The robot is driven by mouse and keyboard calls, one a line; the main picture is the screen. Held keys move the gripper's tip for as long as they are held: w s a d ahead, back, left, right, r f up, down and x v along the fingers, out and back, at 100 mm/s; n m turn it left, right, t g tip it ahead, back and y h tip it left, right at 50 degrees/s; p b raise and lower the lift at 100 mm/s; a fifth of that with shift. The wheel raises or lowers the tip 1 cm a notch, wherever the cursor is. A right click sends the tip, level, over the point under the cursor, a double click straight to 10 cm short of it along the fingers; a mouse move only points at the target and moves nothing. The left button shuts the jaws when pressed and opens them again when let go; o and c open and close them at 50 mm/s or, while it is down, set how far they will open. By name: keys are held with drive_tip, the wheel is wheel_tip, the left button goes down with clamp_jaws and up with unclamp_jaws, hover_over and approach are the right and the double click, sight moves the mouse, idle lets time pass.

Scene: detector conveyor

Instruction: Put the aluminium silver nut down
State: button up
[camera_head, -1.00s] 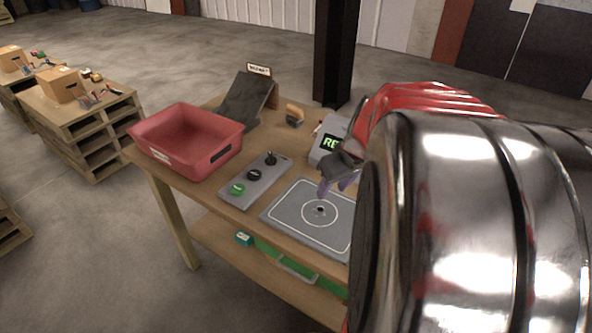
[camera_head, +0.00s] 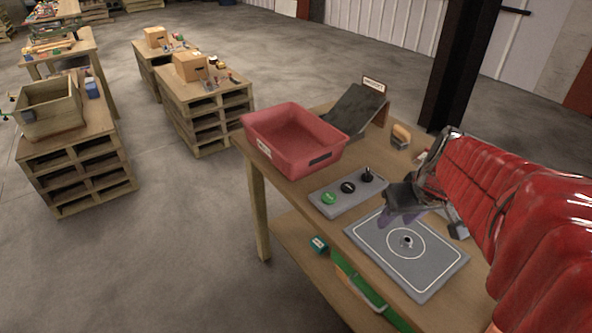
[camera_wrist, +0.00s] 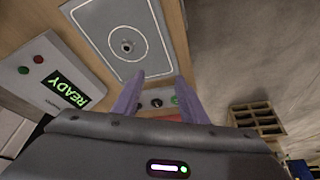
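A small silver ring with a dark centre, which looks like the aluminium nut (camera_head: 407,241), lies at the middle of the white circle on the grey plate (camera_head: 428,277). The nut also shows on the plate in the wrist view (camera_wrist: 127,47). My gripper (camera_head: 401,217) hangs above the plate's far left side, apart from the nut. In the wrist view its two purple fingers (camera_wrist: 158,76) are spread, with nothing between them. The nut is too small to make out its shape.
A control panel (camera_head: 345,192) with a green button and dark knobs lies left of the plate. A red bin (camera_head: 291,142) and a dark sloped chute (camera_head: 354,111) stand farther back. A box with a READY display (camera_wrist: 42,77) shows in the wrist view.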

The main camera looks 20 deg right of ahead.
drive_tip(key=s+a+r, duration=0.2)
drive_tip(key=s+a, duration=0.1)
drive_tip(key=a, duration=0.6)
drive_tip(key=s+a+r+n+t, duration=0.1)
drive_tip(key=s+a, duration=0.2)
drive_tip(key=a, duration=0.6)
drive_tip(key=shift+s+a+r+y, duration=0.3)
drive_tip(key=shift+s+a+r, duration=0.05)
drive_tip(key=shift+s, duration=0.05)
drive_tip(key=shift+d, duration=0.1)
